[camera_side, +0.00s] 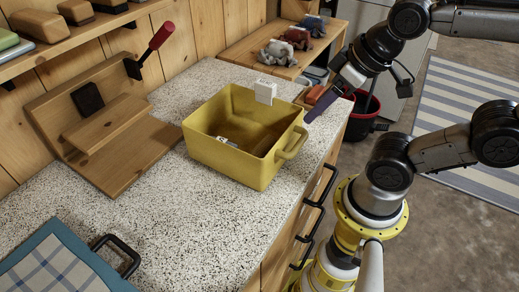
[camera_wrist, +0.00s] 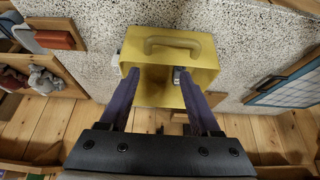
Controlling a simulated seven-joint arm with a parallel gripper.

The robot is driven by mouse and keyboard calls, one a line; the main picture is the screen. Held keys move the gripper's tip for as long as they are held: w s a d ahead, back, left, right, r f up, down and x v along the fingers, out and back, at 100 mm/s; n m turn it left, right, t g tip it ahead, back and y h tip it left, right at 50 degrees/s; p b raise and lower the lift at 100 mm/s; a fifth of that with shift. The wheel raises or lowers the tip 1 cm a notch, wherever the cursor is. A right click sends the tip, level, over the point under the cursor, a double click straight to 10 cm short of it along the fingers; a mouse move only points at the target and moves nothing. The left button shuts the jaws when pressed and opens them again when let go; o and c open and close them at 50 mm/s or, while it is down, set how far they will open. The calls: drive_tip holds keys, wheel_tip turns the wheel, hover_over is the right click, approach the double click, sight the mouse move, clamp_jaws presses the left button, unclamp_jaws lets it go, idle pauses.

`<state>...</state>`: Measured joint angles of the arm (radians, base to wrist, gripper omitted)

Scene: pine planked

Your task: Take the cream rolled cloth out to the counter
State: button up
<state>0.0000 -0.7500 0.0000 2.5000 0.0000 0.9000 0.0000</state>
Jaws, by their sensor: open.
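A yellow bin (camera_side: 205,152) with a loop handle stands on the speckled counter (camera_side: 150,227); it also shows in the wrist view (camera_wrist: 203,73). A small whitish and dark item (camera_side: 227,142) lies inside the bin, and a pale item shows there in the wrist view (camera_wrist: 178,76). I cannot tell whether it is the cream rolled cloth; no clear cream roll shows elsewhere. My gripper (camera_wrist: 158,80) is open and empty, its purple fingers spread on both sides of the bin's opening in the wrist view. In the side view a purple finger (camera_side: 322,103) is to the right of the bin, apart from it.
A white block (camera_side: 265,91) sits at the bin's far rim. A wooden stand (camera_side: 125,155) is left of the bin. A blue-framed checked panel (camera_side: 60,272) with a black handle lies at front left.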

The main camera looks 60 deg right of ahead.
drive_tip(key=o, duration=0.4)
